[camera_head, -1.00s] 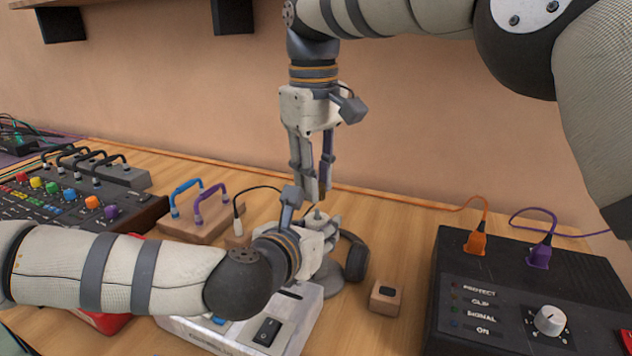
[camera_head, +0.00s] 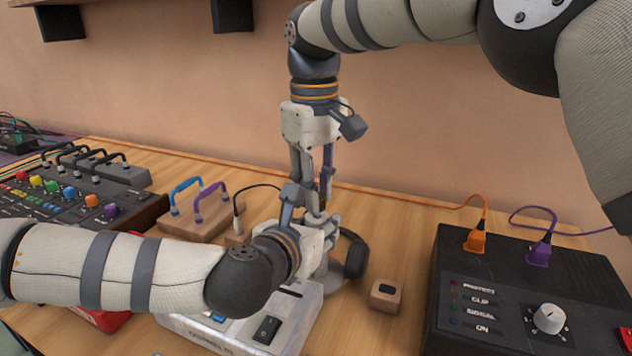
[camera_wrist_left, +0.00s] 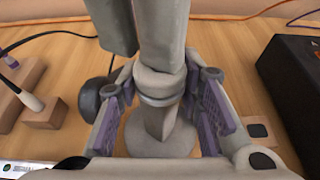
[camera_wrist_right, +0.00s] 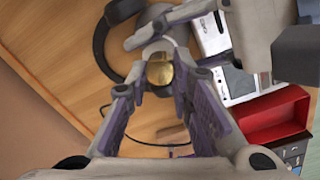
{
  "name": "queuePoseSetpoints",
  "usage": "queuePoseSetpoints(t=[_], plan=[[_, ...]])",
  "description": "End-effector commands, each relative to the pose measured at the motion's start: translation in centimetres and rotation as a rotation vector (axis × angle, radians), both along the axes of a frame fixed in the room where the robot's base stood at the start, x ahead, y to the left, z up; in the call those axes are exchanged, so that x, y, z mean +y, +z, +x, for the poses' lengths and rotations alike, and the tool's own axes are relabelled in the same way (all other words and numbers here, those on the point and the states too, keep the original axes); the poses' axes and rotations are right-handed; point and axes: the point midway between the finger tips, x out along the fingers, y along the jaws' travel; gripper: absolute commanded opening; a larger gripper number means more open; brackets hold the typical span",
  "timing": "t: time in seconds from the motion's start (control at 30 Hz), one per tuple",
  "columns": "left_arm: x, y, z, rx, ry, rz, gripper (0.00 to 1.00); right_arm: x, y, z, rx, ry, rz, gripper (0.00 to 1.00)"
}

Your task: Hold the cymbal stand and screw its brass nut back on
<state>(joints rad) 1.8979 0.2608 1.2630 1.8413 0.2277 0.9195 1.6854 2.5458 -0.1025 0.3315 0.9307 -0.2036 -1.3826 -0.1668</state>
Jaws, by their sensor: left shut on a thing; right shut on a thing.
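The grey cymbal stand has a round base (camera_wrist_left: 160,138) on the table and is upright. My left gripper (camera_wrist_left: 160,105) is shut around the stand's upper part, coming from the front left in the head view (camera_head: 318,235). The brass nut (camera_wrist_right: 160,70) is between the fingertips of my right gripper (camera_wrist_right: 158,78), which is shut on it. In the head view my right gripper (camera_head: 316,205) points straight down, directly above the left one at the stand's top. The stand's tip and the nut's underside are hidden, so I cannot tell whether nut and rod touch.
Dark headphones (camera_head: 358,255) lie just behind the stand. A white switch box (camera_head: 290,318) is in front, a small wooden block (camera_head: 385,296) to the right. A black amplifier (camera_head: 520,300) stands at right; a wooden rack with blue and purple handles (camera_head: 200,222) at left.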

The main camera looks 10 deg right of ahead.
Motion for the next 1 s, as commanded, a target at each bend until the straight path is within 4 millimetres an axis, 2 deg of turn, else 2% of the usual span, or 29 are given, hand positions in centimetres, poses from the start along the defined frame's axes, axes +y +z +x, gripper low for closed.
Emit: queuePoseSetpoints(t=[0.37,0.97,1.0], plan=[[0.1,-0.1,0.1,0.001,0.002,0.003,0.0,0.0,0.0,0.0,0.0,0.0,0.0,0.02],[0.1,-0.1,0.1,0.001,0.002,0.003,0.0,0.0,-1.2,0.0,-0.002,0.003,0.001,0.02],[0.1,-0.1,0.1,0.001,0.002,0.003,0.0,0.0,-1.1,0.0,-0.002,0.003,0.001,0.3]])
